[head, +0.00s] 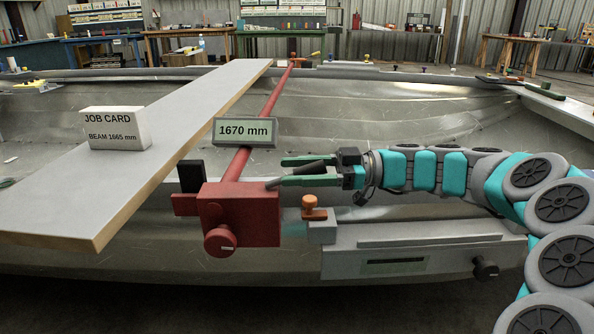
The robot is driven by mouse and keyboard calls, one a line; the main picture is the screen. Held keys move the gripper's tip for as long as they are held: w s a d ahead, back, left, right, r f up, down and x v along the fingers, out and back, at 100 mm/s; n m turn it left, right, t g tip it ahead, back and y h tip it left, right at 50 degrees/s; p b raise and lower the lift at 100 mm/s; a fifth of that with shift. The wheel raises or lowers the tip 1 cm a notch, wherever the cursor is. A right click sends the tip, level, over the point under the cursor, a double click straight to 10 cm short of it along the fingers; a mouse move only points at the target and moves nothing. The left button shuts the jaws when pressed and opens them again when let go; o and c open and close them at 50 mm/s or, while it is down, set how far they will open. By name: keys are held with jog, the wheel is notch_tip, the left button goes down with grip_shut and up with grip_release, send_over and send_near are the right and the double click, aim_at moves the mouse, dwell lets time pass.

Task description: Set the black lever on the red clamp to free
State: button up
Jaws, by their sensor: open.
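The red clamp (238,212) sits at the near edge of the hull, with a round red knob on its front and a long red bar running away from it. The dark lever (302,170) slants up and right from the clamp's right side. My gripper (284,171) comes in from the right with its green fingers open, one above and one below the lever. The lever appears to lie between them, its far end partly hidden near the gripper's palm. I cannot tell whether either finger touches it. No lever position marks are readable.
A display reading 1670 mm (245,131) sits on the bar. A job card block (114,128) reading BEAM 1665 mm stands on the long grey plank (60,190) at left. A black upright pad (190,177) and an orange-knobbed grey block (321,229) flank the clamp.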

grip_shut()
dwell(0.4)
dwell(0.9)
